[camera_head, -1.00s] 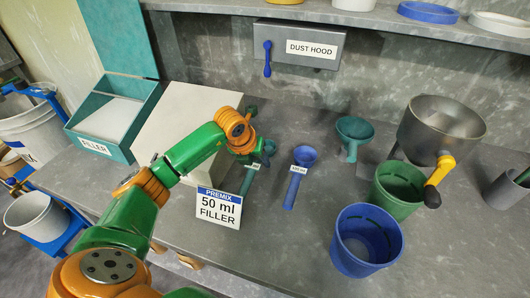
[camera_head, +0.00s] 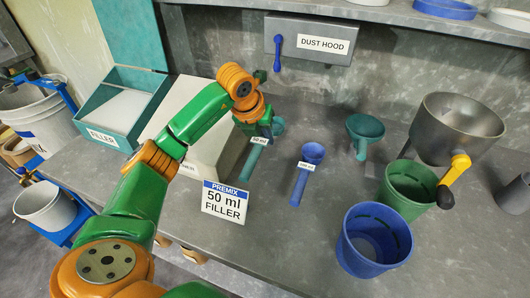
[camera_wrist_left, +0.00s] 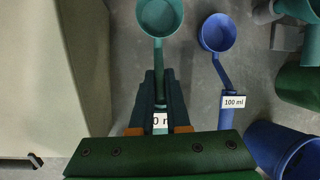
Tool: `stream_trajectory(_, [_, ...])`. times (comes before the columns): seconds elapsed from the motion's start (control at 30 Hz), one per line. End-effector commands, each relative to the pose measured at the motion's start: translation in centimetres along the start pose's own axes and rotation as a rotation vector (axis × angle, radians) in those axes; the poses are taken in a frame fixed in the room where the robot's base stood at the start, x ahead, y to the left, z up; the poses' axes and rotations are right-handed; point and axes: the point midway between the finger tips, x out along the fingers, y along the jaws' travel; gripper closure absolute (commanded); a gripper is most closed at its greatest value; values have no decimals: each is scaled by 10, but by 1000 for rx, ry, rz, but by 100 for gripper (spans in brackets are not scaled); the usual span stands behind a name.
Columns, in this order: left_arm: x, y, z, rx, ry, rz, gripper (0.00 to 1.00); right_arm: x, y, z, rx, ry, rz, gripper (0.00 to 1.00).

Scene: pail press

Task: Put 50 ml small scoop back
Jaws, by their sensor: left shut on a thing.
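The small teal scoop (camera_head: 250,160) with a 50 ml label is at my left gripper (camera_head: 262,128), left of the blue scoop. In the left wrist view its round cup (camera_wrist_left: 160,16) points away and its handle runs between the fingers of my left gripper (camera_wrist_left: 160,84), which is shut on it. The label is partly covered by the fingers. I cannot tell whether the scoop touches the counter. The sign reading PREMIX 50 ml FILLER (camera_head: 225,202) stands in front of it. My right gripper is not in view.
A blue 100 ml scoop (camera_head: 301,186) lies close to the right. Farther right are a teal funnel (camera_head: 365,130), a green pail (camera_head: 408,190), a blue pail (camera_head: 372,240) and a metal hopper (camera_head: 455,125). A pale box (camera_head: 195,120) and the FILLER bin (camera_head: 120,105) are left.

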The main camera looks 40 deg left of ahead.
Motion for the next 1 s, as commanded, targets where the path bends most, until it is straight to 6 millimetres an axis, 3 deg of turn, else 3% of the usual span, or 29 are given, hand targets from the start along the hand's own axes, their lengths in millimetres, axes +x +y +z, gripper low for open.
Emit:
stream_trajectory(0.1, [-17, -3, 8, -1, -2, -1, 100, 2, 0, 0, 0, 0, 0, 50])
stream_trajectory(0.2, [-19, -3, 9, -2, 14, 2, 100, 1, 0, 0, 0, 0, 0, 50])
stream_trajectory(0.6, [36, 5, -7, -4, 147, 31, 100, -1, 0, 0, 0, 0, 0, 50])
stream_trajectory(1.0, [49, 8, -11, -2, 178, 40, 100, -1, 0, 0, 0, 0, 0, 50])
